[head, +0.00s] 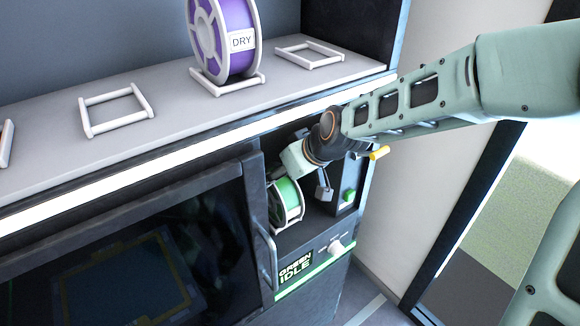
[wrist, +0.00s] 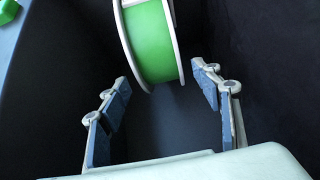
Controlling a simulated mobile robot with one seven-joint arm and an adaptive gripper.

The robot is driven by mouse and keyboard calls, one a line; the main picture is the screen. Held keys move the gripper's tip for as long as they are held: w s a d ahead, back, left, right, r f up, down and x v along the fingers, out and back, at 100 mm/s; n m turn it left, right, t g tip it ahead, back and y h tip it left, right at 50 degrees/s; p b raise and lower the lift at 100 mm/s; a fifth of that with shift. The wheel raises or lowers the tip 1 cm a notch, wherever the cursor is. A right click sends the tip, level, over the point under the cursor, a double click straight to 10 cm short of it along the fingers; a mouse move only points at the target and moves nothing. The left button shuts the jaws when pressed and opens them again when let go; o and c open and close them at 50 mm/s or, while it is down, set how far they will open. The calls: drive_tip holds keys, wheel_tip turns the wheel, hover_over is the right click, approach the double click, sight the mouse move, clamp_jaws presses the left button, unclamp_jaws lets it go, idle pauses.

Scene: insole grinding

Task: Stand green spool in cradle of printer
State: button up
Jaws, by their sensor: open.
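The green spool (head: 287,203) has white flanges and stands upright in the printer's side recess, above the panel reading GREEN IDLE. In the wrist view the spool (wrist: 151,42) is ahead of my gripper (wrist: 161,88), centred between the line of the two fingers. My gripper is open and its fingers are apart from the spool, with dark floor showing between them. In the head view my gripper (head: 304,172) is inside the recess, just above and right of the spool. The cradle under the spool is hidden, so I cannot tell how the spool is seated.
The printer's dark door (head: 130,250) is left of the recess.

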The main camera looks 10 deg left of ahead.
drive_tip(key=shift+p+v, duration=0.7)
drive_tip(key=shift+v, duration=1.35)
